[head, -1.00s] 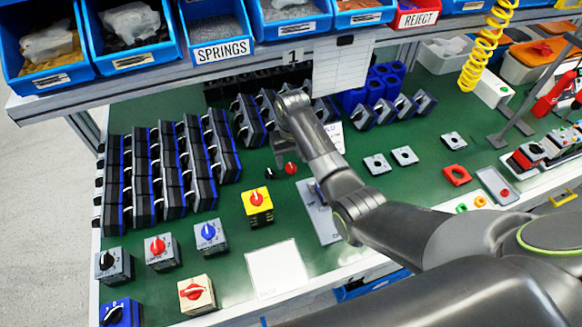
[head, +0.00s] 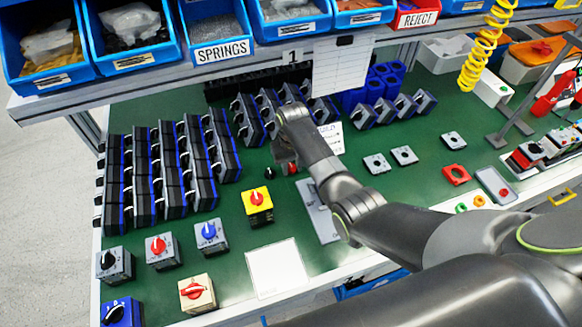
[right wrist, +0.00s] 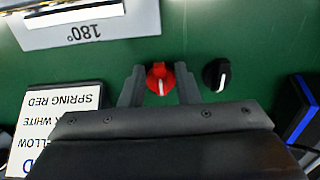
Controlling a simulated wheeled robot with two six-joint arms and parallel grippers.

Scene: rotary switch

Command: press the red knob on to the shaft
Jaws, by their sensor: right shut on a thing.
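The red knob (right wrist: 158,79) with a white pointer line sits between the two fingers of my right gripper (right wrist: 160,87) in the right wrist view. In the head view the red knob (head: 292,168) is partly hidden by my right gripper (head: 286,163), which is low over the green bench. The gripper is shut on the knob, and the knob appears to be at the bench surface. A grey plate (head: 318,212) lies nearer the bench front; its 180° marking (right wrist: 83,34) shows upside down in the wrist view. I cannot make out the bare shaft. My left gripper is not in view.
A black knob (right wrist: 217,74) lies close beside the red one. A white colour card (right wrist: 55,125) is on the other side. Rows of dark switches (head: 160,180) fill the left bench. A yellow switch box (head: 257,205) and a white sheet (head: 277,270) lie nearer the front.

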